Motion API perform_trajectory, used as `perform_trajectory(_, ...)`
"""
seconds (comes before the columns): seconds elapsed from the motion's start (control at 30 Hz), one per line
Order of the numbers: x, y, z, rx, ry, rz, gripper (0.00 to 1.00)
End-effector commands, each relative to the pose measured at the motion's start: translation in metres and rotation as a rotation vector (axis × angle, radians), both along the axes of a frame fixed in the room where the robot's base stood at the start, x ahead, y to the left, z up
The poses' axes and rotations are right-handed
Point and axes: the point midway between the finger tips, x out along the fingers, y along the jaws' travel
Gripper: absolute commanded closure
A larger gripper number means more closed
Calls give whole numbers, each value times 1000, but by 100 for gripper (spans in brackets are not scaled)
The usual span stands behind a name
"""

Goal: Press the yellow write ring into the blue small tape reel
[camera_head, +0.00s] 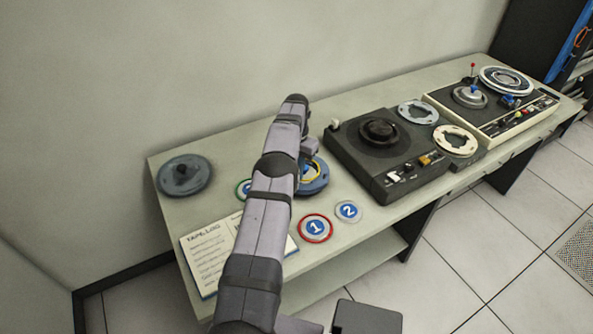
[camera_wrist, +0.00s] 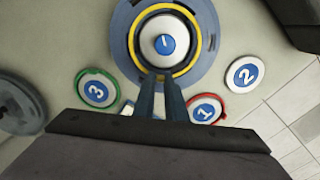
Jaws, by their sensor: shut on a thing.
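The blue small tape reel (camera_head: 319,186) lies on the table, partly hidden behind my arm in the head view. In the wrist view the blue reel (camera_wrist: 122,45) is at top centre, with a pale hub. The yellow write ring (camera_wrist: 199,42) encircles that hub and looks about centred over the reel. My gripper (camera_wrist: 162,80) is shut on the near edge of the yellow ring. The ring shows as a small yellow arc (camera_head: 316,174) beside my arm in the head view. I cannot tell whether it is seated or held just above the reel.
Round labels 1 (camera_head: 315,228), red-rimmed, and 2 (camera_head: 348,211) lie near the front edge. Green-rimmed label 3 (camera_wrist: 97,89) is left of the reel. A grey reel (camera_head: 184,176) and tape log (camera_head: 207,257) are at left. A dark tape deck (camera_head: 370,165) stands close right.

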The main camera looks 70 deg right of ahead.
Motion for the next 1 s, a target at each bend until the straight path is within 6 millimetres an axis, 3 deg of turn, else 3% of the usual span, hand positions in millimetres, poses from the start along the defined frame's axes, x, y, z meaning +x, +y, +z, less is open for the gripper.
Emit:
perform_trajectory(0.53, 0, 0, -13, 0, 0, 0, 100)
perform_trajectory(0.57, 0, 0, -12, -1, 0, 0, 84)
perform_trajectory(0.63, 0, 0, -12, 0, 0, 0, 67)
perform_trajectory(0.83, 0, 0, -12, 0, 0, 0, 67)
perform_trajectory(0.9, 0, 0, -12, 0, 0, 0, 75)
perform_trajectory(1.0, 0, 0, -12, 0, 0, 0, 75)
